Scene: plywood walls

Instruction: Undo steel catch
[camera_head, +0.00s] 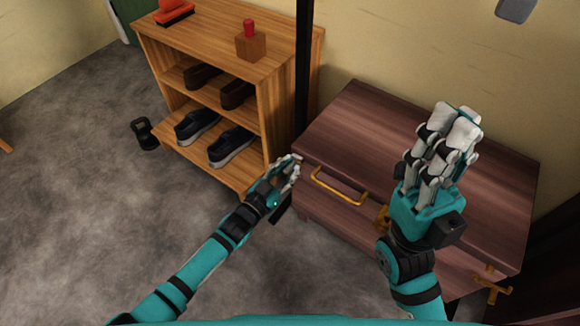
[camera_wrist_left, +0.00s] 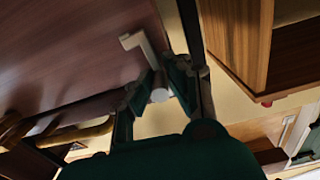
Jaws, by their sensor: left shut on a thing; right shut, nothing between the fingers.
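The steel catch (camera_wrist_left: 148,48) is a pale grey bent lever with a round stub, on the front of a dark brown wooden chest (camera_head: 400,130). It shows in the left wrist view, between my fingers. My left gripper (camera_head: 291,170) is at the chest's left front corner and also shows in the left wrist view (camera_wrist_left: 160,82). It is shut on the catch. In the head view my left fingers mostly hide the catch. My right gripper (camera_head: 455,130) is shut and empty, raised in front of the chest's right part.
A brass handle (camera_head: 338,187) is on the chest front, right of my left gripper; brass fittings (camera_head: 492,284) sit further right. A wooden shoe rack (camera_head: 270,60) and dark post (camera_head: 303,60) stand left. A black kettlebell (camera_head: 144,133) lies on otherwise open floor.

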